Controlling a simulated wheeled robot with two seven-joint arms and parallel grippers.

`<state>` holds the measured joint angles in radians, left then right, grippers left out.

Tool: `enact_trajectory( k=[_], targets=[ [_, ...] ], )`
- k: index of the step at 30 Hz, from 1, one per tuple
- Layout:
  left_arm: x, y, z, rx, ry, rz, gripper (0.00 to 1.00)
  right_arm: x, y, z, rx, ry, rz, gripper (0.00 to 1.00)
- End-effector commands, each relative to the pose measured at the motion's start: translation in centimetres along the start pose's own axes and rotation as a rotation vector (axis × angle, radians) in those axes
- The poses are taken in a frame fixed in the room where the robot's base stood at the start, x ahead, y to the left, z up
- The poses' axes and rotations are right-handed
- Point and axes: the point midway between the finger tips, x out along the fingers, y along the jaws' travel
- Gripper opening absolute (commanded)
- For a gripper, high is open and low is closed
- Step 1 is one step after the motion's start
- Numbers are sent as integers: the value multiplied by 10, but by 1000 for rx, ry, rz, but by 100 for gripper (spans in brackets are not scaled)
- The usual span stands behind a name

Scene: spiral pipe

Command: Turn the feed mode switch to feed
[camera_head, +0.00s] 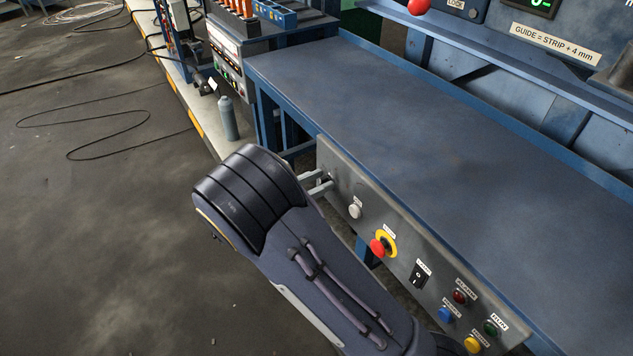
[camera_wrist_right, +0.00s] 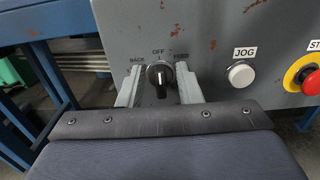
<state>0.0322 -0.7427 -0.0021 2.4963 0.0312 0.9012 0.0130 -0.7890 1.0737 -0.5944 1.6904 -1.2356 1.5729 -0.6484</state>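The feed mode switch (camera_wrist_right: 159,77) is a black knob with a white mark on the grey control panel (camera_head: 345,190). In the right wrist view its labels read BACK at left, OFF on top and FEED at right, and the white mark points up toward OFF. My right gripper (camera_wrist_right: 159,88) is open, with one finger on each side of the knob and a visible gap on both sides. In the head view the right gripper (camera_head: 325,181) reaches the panel's left end, where the knob is hardly visible. My left gripper is not in view.
Right of the switch are the white JOG button (camera_wrist_right: 241,73) and the red emergency stop (camera_head: 378,247) on its yellow ring. The blue-framed bench top (camera_head: 450,130) above is clear.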

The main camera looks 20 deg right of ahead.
Motion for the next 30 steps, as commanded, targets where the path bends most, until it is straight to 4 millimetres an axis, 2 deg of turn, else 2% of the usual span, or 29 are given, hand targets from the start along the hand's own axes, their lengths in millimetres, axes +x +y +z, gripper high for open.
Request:
enact_trajectory(
  k=[2, 9, 20, 30],
  targets=[
    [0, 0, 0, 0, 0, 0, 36, 0, 0, 0, 0, 0, 0, 32],
    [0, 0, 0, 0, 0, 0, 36, 0, 0, 0, 0, 0, 0, 3],
    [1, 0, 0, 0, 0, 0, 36, -1, -1, 0, 70, 1, 1, 3],
    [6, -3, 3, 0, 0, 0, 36, -1, -4, -2, 328, 0, 0, 3]
  ],
)
